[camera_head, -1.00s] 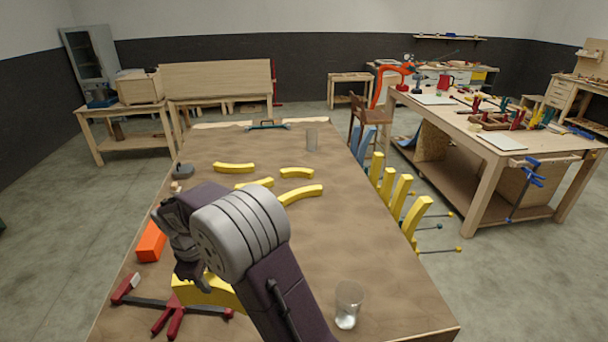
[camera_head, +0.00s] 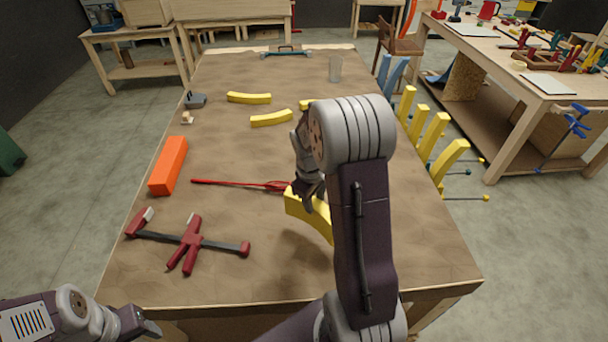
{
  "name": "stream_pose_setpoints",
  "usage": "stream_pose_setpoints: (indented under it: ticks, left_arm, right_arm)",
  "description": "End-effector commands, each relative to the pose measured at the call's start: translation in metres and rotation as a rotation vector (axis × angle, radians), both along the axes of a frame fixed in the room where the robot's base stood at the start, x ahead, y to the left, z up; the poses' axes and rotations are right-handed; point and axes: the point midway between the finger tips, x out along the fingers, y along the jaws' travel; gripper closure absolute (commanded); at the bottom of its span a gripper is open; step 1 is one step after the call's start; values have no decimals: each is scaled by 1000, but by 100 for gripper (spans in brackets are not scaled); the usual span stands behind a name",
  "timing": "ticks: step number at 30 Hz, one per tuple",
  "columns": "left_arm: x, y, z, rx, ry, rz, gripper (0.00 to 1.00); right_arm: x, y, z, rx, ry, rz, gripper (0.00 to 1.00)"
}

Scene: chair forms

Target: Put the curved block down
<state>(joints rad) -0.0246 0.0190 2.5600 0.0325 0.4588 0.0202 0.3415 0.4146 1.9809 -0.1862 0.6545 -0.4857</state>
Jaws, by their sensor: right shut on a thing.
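My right gripper (camera_head: 308,192) is shut on a yellow curved block (camera_head: 313,217) over the middle of the table (camera_head: 270,270). A dark shadow lies on the table below the block, which looks a little raised. My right arm hides the block's right end. More yellow curved blocks lie farther back: one at the back left (camera_head: 249,98), one in front of it (camera_head: 271,118), and one partly hidden behind my arm (camera_head: 306,104). My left gripper (camera_head: 147,329) is at the bottom left, off the table's front edge; its jaws are too small and cut off to judge.
A red and black clamp (camera_head: 190,241) lies at the front left, with an orange block (camera_head: 168,166) behind it. A thin red rod (camera_head: 235,184) lies beside the held block. A glass (camera_head: 335,69) stands at the back. Yellow pieces (camera_head: 434,135) are clamped along the right edge.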

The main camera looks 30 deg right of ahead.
Motion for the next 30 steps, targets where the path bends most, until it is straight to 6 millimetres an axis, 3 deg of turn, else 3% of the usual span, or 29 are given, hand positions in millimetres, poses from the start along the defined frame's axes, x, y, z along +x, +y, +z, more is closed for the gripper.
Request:
stream_pose_setpoints:
  ticks: [5, 11, 18, 29, 30]
  left_arm:
    - [0, 0, 4, 0, 0, 0, 43]
    - [0, 0, 4, 0, 0, 0, 43]
    - [0, 0, 6, 0, 0, 0, 43]
    - [0, 0, 2, 0, 0, 0, 43]
    - [0, 0, 3, 0, 0, 0, 43]
  right_arm:
    - [-2, 1, -37, 3, 5, 1, 100]
    - [-1, 1, -49, 2, 2, 1, 100]
    - [-1, 1, -86, 2, 3, 1, 100]
    - [-1, 1, -92, 2, 1, 1, 100]
    - [-1, 1, -91, 2, 2, 1, 53]
